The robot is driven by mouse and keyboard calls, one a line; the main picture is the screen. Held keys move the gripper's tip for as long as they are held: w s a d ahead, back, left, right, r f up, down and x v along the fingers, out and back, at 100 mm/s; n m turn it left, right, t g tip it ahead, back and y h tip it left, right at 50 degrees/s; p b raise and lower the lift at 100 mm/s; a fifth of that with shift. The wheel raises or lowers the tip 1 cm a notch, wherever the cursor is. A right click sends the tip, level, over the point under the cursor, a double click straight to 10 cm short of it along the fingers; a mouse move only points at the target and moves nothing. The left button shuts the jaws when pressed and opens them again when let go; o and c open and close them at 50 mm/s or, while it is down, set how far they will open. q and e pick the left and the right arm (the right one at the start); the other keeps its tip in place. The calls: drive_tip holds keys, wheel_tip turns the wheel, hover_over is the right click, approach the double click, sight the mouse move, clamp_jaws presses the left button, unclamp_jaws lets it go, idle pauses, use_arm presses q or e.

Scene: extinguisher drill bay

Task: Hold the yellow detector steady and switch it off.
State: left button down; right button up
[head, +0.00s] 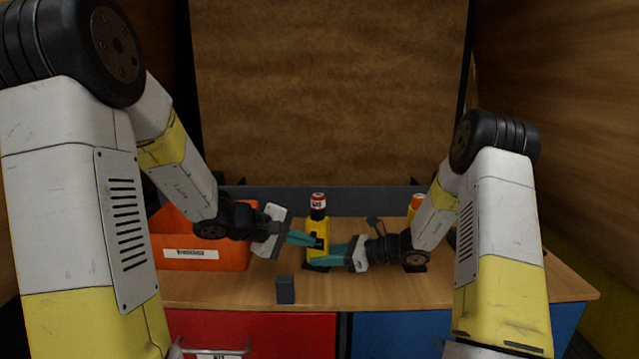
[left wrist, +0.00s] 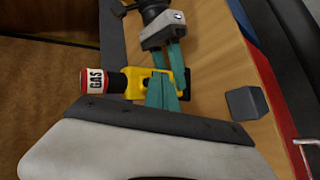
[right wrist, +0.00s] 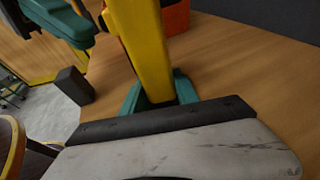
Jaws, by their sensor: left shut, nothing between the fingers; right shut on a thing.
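The yellow detector (head: 318,229) stands upright on the wooden bench, with a red and white can marked GAS (head: 318,201) at its top. It lies sideways in the left wrist view (left wrist: 135,82). My right gripper (head: 328,258) is shut on its lower body; the right wrist view shows teal fingers on both sides of the yellow body (right wrist: 143,45). My left gripper (head: 309,241) is shut and empty, its fingertips at the front of the detector. I cannot tell whether they touch it. The fingers hide the switch area.
A dark block (head: 286,289) stands on the bench near the front edge. An orange bin (head: 201,257) with a white label sits at the left. An orange-topped item (head: 414,204) is partly hidden behind my right arm. A red drawer (head: 260,328) and a blue one (head: 400,335) are below.

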use_arm(q)
drive_tip(key=shift+w, duration=0.1)
drive_tip(key=shift+w+d, duration=0.15)
drive_tip(key=shift+w, duration=0.2)
drive_tip(key=shift+s, duration=0.45)
drive_tip(key=s+a, duration=0.2)
drive_tip(key=s, duration=0.3)
drive_tip(key=shift+s, duration=0.35)
idle(0.3)
